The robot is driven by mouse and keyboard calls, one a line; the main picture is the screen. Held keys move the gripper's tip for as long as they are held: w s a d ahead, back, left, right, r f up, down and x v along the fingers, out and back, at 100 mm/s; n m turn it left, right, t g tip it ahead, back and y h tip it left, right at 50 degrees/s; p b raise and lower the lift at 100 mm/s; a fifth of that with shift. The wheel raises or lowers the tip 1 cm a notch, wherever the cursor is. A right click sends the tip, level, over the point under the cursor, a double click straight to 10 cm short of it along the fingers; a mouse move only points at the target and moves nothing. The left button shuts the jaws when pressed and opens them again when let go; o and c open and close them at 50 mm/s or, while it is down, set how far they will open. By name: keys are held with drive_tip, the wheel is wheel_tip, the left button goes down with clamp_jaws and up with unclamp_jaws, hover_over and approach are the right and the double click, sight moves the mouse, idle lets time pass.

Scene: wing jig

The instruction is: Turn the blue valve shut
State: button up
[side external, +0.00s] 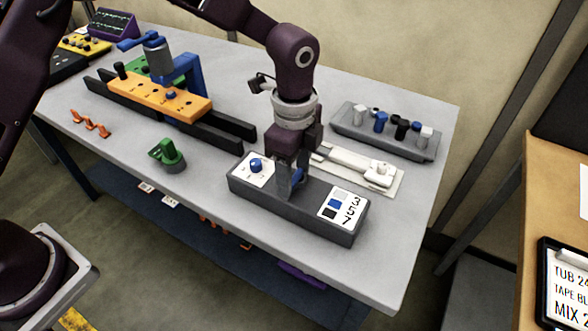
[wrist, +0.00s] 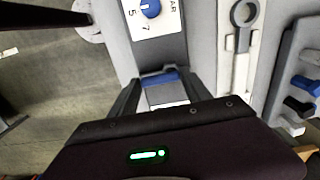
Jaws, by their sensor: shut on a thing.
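A long dark grey box (side external: 270,200) lies near the front edge of the table. My gripper (side external: 288,190) points down onto its middle and is shut on the blue valve (side external: 298,175). The valve's blue part (wrist: 160,77) also shows between my fingers in the wrist view, with its lower part hidden by my gripper. A blue dial knob (side external: 256,166) sits on a white plate at the box's left end. That dial knob (wrist: 151,8) is at the top of the wrist view, with 5, 7 and BAR marked around it.
A white fixture (side external: 360,168) lies close behind. A grey tray (side external: 385,135) holds several small parts. A green piece (side external: 168,153) stands left; table between is clear.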

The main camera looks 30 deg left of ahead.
sight(307, 186)
drive_tip(key=n, duration=0.4)
drive_tip(key=shift+w+d, duration=0.1)
drive_tip(key=shift+d, duration=0.25)
drive_tip(key=n, duration=0.4)
drive_tip(key=shift+w+d+n, duration=0.2)
drive_tip(key=shift+d+n, duration=0.1)
drive_tip(key=shift+n, duration=0.1)
drive_tip(key=n, duration=0.4)
drive_tip(key=shift+w+d+n, duration=0.2)
drive_tip(key=shift+w+n, duration=0.1)
drive_tip(key=shift+w+d+n, duration=0.1)
drive_tip(key=shift+w+n, duration=0.1)
drive_tip(key=shift+n, duration=0.75)
drive_tip(key=shift+w+n, duration=0.15)
drive_tip(key=shift+n, duration=1.1)
drive_tip(key=o, duration=1.4)
drive_tip(key=shift+c, duration=0.2)
wheel_tip(307, 186, up, 7)
